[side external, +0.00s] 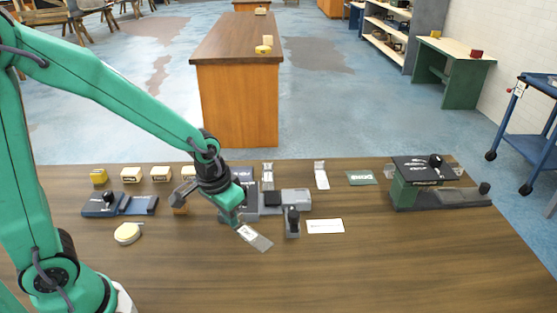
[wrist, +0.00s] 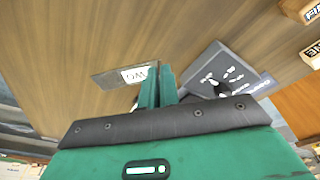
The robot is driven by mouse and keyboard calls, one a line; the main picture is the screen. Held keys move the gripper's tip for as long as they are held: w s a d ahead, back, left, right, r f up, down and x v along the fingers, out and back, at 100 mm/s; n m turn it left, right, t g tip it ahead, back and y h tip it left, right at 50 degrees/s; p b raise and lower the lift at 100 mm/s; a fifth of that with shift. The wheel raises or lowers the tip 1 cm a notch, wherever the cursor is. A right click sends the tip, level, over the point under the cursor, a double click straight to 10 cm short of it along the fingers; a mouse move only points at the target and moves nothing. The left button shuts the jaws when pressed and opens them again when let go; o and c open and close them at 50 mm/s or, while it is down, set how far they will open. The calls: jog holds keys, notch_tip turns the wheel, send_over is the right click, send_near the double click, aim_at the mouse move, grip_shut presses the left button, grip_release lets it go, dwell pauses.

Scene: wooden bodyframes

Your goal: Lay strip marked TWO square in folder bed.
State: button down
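My gripper (side external: 238,224) is shut on a flat grey metal strip (side external: 260,242) with a white label, held tilted in front of the grey bench device. In the wrist view the green fingers (wrist: 158,88) are close together at one end of the strip (wrist: 110,80); its label reads TWO, seen upside down. The grey device (side external: 296,197) with a black block and black-knobbed lever (side external: 292,220) seems to be the folder; my gripper partly hides its left side. The strip is apart from it. Two other labelled strips, a nearer one (side external: 267,170) and another (side external: 321,175), lie behind.
A white card (side external: 325,226) lies right of the lever, and a green card (side external: 361,177) farther back. A green and black machine (side external: 412,185) stands at right. A blue-grey device (side external: 102,206), tape measure (side external: 127,234) and several small blocks (side external: 131,175) are at left. The front of the table is clear.

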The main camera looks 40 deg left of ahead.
jog(key=w+a+f, duration=0.1)
jog(key=a+f, duration=0.1)
jog(key=w+a+f, duration=0.1)
jog(key=a, duration=0.1)
jog(key=shift+w, duration=0.35)
jog(key=shift+f, duration=1.95)
jog(key=shift+f, duration=0.15)
jog(key=c, duration=1.6)
grip_release()
jog(key=shift+c, duration=0.2)
